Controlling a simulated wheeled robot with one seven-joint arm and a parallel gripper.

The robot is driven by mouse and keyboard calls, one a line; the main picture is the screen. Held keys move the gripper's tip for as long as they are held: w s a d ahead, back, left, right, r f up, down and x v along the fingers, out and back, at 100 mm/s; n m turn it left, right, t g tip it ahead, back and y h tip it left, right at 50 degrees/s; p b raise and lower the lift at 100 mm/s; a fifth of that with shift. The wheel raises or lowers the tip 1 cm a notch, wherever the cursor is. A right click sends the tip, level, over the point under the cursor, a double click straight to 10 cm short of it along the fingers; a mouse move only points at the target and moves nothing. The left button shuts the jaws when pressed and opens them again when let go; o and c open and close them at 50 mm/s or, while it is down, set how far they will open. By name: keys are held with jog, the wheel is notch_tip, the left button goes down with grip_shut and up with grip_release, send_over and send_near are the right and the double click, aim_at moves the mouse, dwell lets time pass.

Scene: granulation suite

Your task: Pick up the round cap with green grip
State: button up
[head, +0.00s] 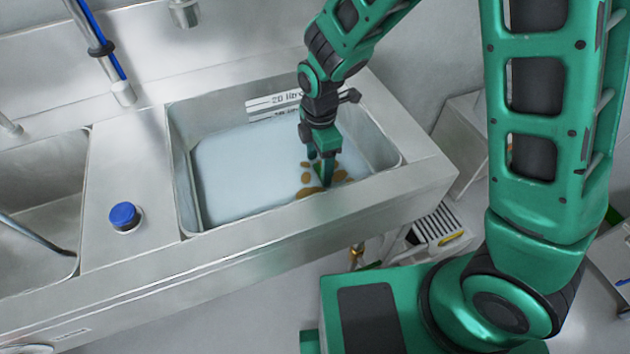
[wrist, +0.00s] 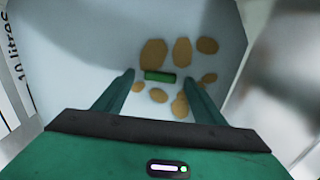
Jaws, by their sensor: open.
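The green grip of the cap (wrist: 160,76) shows in the wrist view as a short green bar, lying crosswise among brown patches at the bottom of the right sink basin. The cap's round body cannot be made out against the pale floor. In the head view a bit of green shows between the fingers, hard to separate from them. My gripper (head: 319,172) reaches down into the basin. In the wrist view its two fingers (wrist: 159,77) are open, one on each side of the green grip, with a gap on both sides. How far the tips are above it is unclear.
The steel basin (head: 182,190) has walls around my gripper, with a litre scale (head: 273,104) on the back wall. Several brown patches (wrist: 153,52) surround the grip. A blue-topped knob (head: 124,215) stands on the ledge between the basins. A faucet pipe (head: 100,50) hangs at upper left.

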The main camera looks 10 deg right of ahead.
aim_at(320, 171)
jog(key=shift+f, duration=1.6)
jog(key=shift+s, duration=0.1)
jog(key=c, duration=1.5)
jog(key=shift+r, duration=0.1)
